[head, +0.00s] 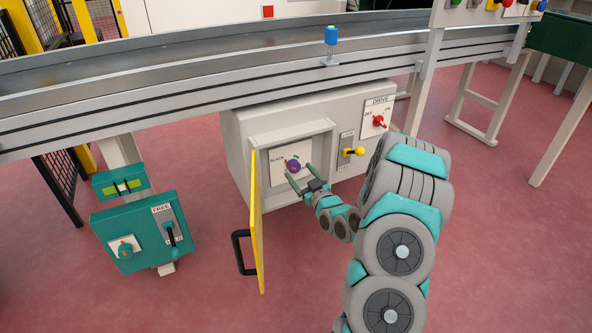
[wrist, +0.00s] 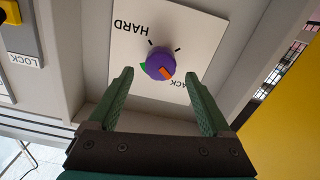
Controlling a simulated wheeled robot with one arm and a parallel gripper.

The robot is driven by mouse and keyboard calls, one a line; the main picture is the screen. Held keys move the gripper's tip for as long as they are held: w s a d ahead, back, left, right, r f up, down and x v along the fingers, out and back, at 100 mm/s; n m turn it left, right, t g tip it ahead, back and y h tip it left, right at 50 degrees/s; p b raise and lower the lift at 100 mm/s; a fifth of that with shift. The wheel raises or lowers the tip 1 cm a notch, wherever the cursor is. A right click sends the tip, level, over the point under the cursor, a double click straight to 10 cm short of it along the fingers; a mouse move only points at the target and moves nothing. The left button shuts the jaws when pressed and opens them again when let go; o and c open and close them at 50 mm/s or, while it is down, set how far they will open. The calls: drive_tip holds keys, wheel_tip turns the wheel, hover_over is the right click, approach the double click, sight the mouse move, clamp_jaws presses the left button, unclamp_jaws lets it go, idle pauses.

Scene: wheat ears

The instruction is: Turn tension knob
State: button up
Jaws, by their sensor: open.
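The tension knob (wrist: 160,66) is purple with an orange mark and a green mark, on a white plate (wrist: 188,28) lettered HARD and, partly hidden, a word ending in ACK. In the head view the knob (head: 293,166) sits inside a recessed box on the grey cabinet, behind an open yellow door (head: 257,225). My gripper (wrist: 160,78) is open. In the wrist view its two green fingers lie on either side of the knob's lower edge, apart from it. In the head view my gripper (head: 300,173) reaches into the box from the lower right.
The open door stands left of my gripper, with a black handle (head: 240,252). A yellow lock lever (head: 353,152) and a red drive switch (head: 379,121) are to the right. The conveyor (head: 200,90) runs above. A teal panel (head: 140,235) stands at left.

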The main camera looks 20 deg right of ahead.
sight(296, 168)
drive_tip(key=shift+w, duration=1.55)
clamp_jaws()
